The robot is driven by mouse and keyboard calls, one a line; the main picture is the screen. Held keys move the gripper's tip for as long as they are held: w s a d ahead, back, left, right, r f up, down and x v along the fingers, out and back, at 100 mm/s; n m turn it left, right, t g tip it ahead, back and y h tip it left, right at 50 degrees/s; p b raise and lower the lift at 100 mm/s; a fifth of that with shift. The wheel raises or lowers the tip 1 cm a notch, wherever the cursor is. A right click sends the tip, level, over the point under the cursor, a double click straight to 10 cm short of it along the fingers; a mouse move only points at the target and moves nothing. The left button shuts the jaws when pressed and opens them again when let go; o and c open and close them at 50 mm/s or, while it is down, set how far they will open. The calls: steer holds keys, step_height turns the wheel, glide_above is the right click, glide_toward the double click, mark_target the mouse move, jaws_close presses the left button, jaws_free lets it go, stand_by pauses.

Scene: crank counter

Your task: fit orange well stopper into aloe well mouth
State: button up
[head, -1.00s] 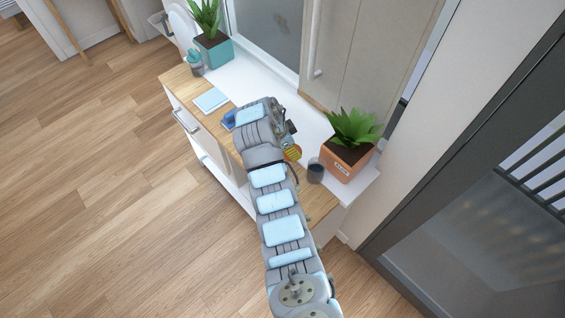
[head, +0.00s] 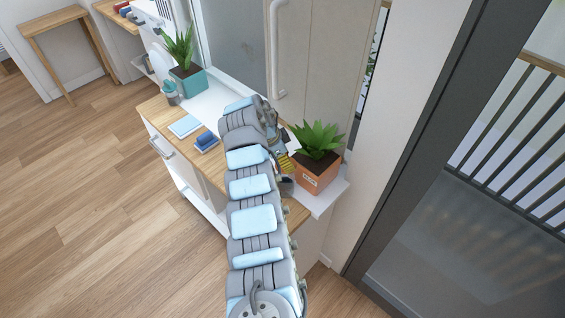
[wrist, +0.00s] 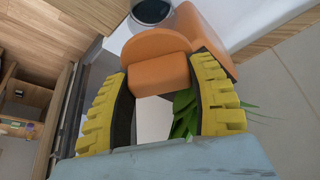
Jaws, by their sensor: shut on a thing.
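In the wrist view, the yellow fingers of my gripper (wrist: 164,68) are closed on the orange well stopper (wrist: 158,80), which has a rounded, thick head. Another orange surface lies just behind it; I cannot tell whether it belongs to the planter. In the head view, my gripper (head: 285,163) is beside the orange planter (head: 315,178) at the counter's right end. The planter holds a spiky aloe (head: 317,139) and has a small label. Green leaves (wrist: 184,112) show between the fingers. The well mouth cannot be made out, and my arm hides the stopper in the head view.
A dark cup (head: 287,187) stands close to the planter; its round rim also shows in the wrist view (wrist: 150,10). A teal planter (head: 188,82), a bottle (head: 170,92), a light-blue pad (head: 185,126) and a blue block (head: 206,141) are further left. A cabinet stands behind.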

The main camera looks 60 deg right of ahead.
steer(key=shift+f+b, duration=0.15)
steer(key=shift+b, duration=0.5)
steer(key=shift+f+b, duration=0.15)
steer(key=shift+b, duration=0.15)
step_height(320, 180, down, 4)
steer(key=b, duration=0.3)
steer(key=shift+b, duration=1.35)
steer(key=shift+f+b, duration=0.75)
steer(key=shift+f, duration=0.2)
stand_by(0.5)
steer(key=o, duration=1)
